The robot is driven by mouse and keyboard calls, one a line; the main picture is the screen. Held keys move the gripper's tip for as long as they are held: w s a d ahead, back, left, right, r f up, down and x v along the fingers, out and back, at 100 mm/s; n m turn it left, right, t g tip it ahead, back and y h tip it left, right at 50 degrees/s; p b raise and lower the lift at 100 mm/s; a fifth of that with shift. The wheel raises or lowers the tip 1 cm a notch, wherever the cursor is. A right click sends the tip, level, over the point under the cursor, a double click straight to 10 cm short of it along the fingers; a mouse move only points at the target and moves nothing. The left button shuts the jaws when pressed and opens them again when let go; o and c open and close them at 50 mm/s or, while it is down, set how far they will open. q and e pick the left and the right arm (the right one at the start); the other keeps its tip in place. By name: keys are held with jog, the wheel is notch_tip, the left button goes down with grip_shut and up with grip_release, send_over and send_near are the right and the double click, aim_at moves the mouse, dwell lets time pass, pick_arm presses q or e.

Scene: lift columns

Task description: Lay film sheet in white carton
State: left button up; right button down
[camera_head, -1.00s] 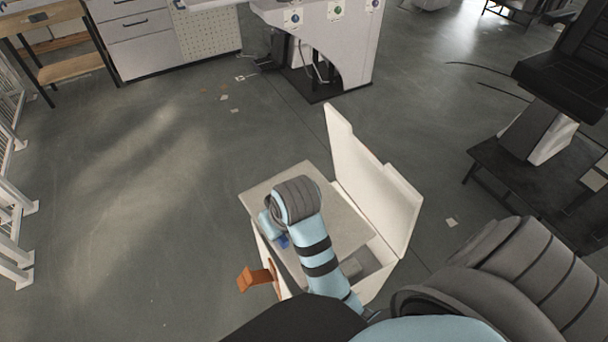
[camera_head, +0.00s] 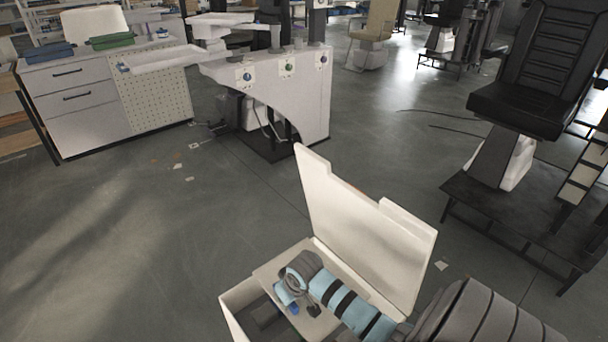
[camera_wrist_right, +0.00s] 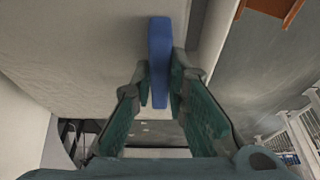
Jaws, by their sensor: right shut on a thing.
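The white carton (camera_head: 232,318) stands low in the middle of the head view with its tall lid (camera_head: 365,235) open. The pale film sheet (camera_head: 268,269) is at the carton's mouth, close to the lid, partly hidden by my right arm. Whether it rests on anything is unclear. My right gripper (camera_wrist_right: 160,88) is shut on the sheet's blue tab (camera_wrist_right: 160,50) in the right wrist view, with the pale sheet (camera_wrist_right: 85,45) beyond it. In the head view, its fingers are hidden near the blue tab (camera_head: 286,296). My left gripper is not in view.
An orange part (camera_wrist_right: 272,6) shows at the top of the wrist view. A pegboard cabinet (camera_head: 155,90) and a white machine (camera_head: 285,95) stand behind the carton. A black chair (camera_head: 525,90) stands right on a dark platform. The floor left of the carton is clear.

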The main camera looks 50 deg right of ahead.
jog(key=f+b, duration=0.3)
jog(key=f, duration=0.3)
jog(key=f+b, duration=0.3)
jog(key=f, duration=0.3)
jog(key=f+b, duration=0.3)
jog(key=f, duration=0.2)
jog(key=shift+s+a+f, duration=0.1)
jog(key=shift+s+f, duration=0.15)
jog(key=shift+f, duration=0.65)
jog(key=shift+f+b, duration=0.45)
jog(key=shift+f, duration=0.1)
jog(key=c, duration=1.6)
grip_release()
jog(key=shift+r, duration=0.15)
